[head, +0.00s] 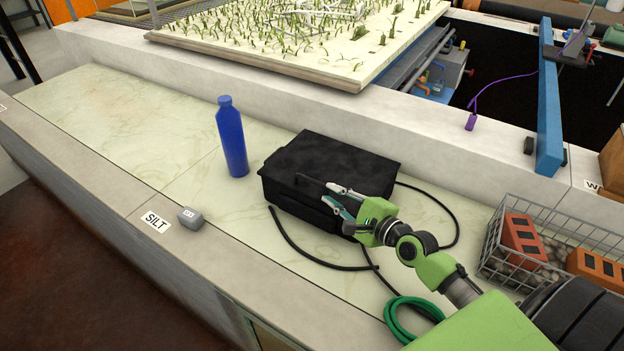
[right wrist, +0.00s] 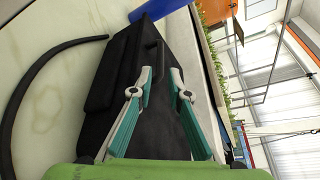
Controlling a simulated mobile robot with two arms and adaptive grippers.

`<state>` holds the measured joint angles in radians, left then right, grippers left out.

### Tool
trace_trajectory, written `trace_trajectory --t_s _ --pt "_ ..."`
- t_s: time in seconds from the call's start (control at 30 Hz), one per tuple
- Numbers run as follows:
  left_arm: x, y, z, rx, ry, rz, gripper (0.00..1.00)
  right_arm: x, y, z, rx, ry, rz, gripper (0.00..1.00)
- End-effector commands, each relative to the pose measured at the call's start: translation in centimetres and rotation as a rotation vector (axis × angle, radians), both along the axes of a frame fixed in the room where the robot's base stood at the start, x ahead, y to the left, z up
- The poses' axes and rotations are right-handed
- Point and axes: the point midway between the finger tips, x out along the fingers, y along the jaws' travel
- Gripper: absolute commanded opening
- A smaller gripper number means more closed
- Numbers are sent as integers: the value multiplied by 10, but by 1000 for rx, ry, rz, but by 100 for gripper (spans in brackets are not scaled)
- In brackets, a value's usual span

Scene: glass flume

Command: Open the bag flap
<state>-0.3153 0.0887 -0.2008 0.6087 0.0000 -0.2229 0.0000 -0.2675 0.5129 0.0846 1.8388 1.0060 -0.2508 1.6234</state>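The black bag (head: 335,160) stands on the pale stone counter with its top flap lying closed over it. A dark handle (head: 309,181) sticks out at the flap's front edge. My right gripper (head: 328,194) is at the bag's front, its fingertips close to the handle. In the right wrist view the two teal-lined fingers (right wrist: 160,73) are apart with a gap between their tips, and the bag (right wrist: 115,85) lies beyond them. Whether the fingers touch the handle I cannot tell. The gripper hides part of the bag's front. My left gripper is not in view.
A blue bottle (head: 232,138) stands left of the bag. A grey weight (head: 190,217) sits near the SILT label. Black hoses (head: 308,252) curve around the bag, and a green hose coil (head: 389,318) lies in front. A wire basket (head: 490,262) with bricks stands right. The counter's left is clear.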

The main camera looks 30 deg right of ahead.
Motion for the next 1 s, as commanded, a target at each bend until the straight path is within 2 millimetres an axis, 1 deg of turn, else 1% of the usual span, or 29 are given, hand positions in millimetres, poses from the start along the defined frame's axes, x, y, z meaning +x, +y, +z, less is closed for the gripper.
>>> trace_trajectory --t_s 0.03,0.07,0.17,0.4,0.5,0.7,0.9,1.0 --pt "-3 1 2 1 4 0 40 10 1 0 0 -2 0 17" --pt "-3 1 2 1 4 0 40 14 3 0 -1 -2 0 17" --pt "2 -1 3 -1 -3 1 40 31 5 -5 0 -2 0 17" --pt "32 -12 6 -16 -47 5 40 67 12 -13 -2 -1 1 17" --pt "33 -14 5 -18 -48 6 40 78 14 -16 -1 -2 1 17" --pt "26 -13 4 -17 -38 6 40 89 17 -20 -1 1 1 17" --pt "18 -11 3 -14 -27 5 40 91 17 -20 -1 0 2 17" --pt "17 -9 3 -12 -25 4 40 90 17 -20 -1 1 1 17"
